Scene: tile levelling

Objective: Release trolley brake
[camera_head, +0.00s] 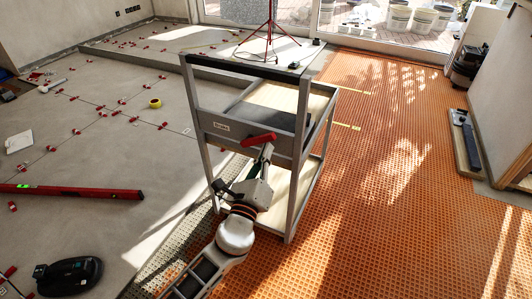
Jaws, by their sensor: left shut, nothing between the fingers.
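The trolley (294,139) is a grey metal frame with several shelves and stands ahead of me. Its front panel carries a small label reading "Brake" (221,126). A red brake lever (258,139) sticks out to the right of the label, lying close to level. My left gripper (265,155) is shut and empty, its fingertips just below the red lever. I cannot tell whether they touch it. The gripper hides part of the trolley's lower front. My right gripper is not in view.
Orange matting (385,200) covers the floor to the right and is mostly clear. Grey tiles with red levelling clips lie left, with a red spirit level (70,191), yellow tape roll (155,103) and black device (68,276).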

